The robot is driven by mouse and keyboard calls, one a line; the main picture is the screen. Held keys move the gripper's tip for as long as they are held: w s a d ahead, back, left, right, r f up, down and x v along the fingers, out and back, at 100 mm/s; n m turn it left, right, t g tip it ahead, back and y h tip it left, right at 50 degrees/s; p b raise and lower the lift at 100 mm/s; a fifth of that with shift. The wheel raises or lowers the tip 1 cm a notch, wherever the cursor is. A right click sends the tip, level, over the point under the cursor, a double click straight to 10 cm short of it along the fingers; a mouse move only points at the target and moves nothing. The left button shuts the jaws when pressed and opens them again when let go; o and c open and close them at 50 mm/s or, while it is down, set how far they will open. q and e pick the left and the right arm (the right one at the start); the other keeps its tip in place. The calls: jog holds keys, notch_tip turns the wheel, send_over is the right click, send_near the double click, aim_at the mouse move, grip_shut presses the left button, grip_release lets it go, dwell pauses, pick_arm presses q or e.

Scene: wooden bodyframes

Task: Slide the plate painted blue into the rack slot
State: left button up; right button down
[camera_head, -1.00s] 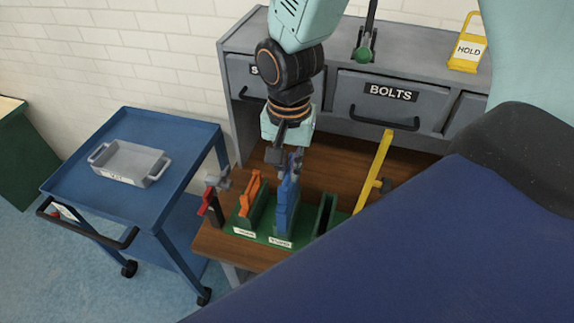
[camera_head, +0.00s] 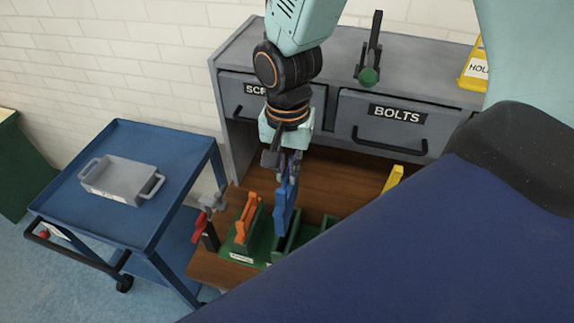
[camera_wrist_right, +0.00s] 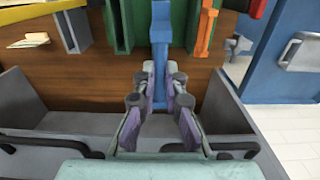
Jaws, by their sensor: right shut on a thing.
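The blue plate (camera_head: 284,208) stands upright, held from above by my right gripper (camera_head: 285,160), which is shut on it. Its lower end is at the middle slot of the green rack (camera_head: 254,249); I cannot tell whether it is inside the slot or just above it. An orange piece (camera_head: 246,218) stands in the rack slot to its left. In the right wrist view, the blue plate (camera_wrist_right: 160,44) runs from between the fingers (camera_wrist_right: 160,95) towards the rack (camera_wrist_right: 131,22), beside the orange piece (camera_wrist_right: 207,34). My left gripper is not in view.
The rack stands on a wooden bench (camera_head: 330,183). A small vise with a red handle (camera_head: 199,227) is close to its left, and a yellow bar (camera_head: 393,178) is to its right. Grey drawers (camera_head: 395,130) stand behind. A blue cart (camera_head: 135,225) carries a grey tray (camera_head: 122,181).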

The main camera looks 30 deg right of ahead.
jog(key=shift+s+a, duration=0.1)
jog(key=shift+a, duration=0.1)
jog(key=shift+d+f, duration=0.1)
jog(key=shift+f, duration=0.25)
jog(key=shift+w+d+f+b, duration=0.1)
jog(key=shift+w+f+b, duration=0.1)
jog(key=shift+f+b, duration=0.4)
jog(key=shift+s+a+f+b, duration=0.1)
jog(key=shift+f+b, duration=0.4)
jog(key=shift+f, duration=0.15)
jog(key=shift+s+a+f+b, duration=0.1)
jog(key=shift+f+b, duration=0.35)
jog(key=shift+f, duration=0.2)
jog(key=shift+w+d+f+b, duration=0.1)
jog(key=shift+f+b, duration=0.1)
jog(key=shift+f, duration=0.2)
jog(key=shift+w+d+f+b, duration=0.1)
jog(key=shift+f+b, duration=0.1)
jog(key=shift+f, duration=0.2)
jog(key=shift+s+a+r, duration=0.15)
jog(key=shift+s+a, duration=0.05)
jog(key=shift+w+d, duration=0.15)
jog(key=shift+w, duration=0.1)
